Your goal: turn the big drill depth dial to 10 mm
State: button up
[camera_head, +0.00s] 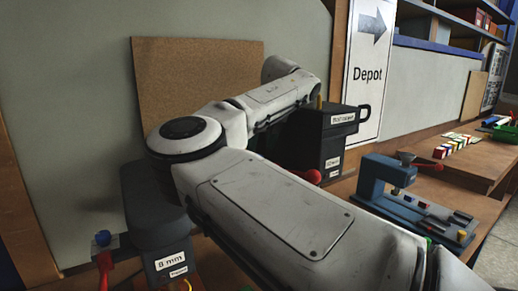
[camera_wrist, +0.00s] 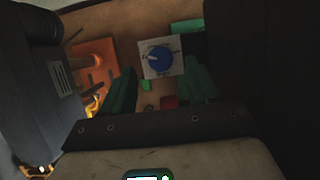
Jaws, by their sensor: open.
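A blue round dial (camera_wrist: 160,58) on a pale square plate (camera_wrist: 177,45) shows in the wrist view, between and beyond my fingers. A white pointer mark on it points roughly left; the scale marks are too small to read. My gripper (camera_wrist: 160,80) is open, its two green fingers on either side of the dial in the picture, with nothing held. I cannot tell how far they are from the dial. In the head view my arm hides the middle of the bench, my gripper and the dial.
A dark machine labelled 8 mm (camera_head: 165,238) stands at the lower left, and another dark machine (camera_head: 322,148) stands behind my arm. A blue press (camera_head: 375,190) stands at right. The wrist view shows an orange item (camera_wrist: 95,60) left of the dial and a small red block (camera_wrist: 169,102) below it.

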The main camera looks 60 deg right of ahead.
jog(key=shift+p+x, duration=0.45)
jog(key=shift+x, duration=1.5)
jog(key=shift+s, duration=0.1)
jog(key=c, duration=1)
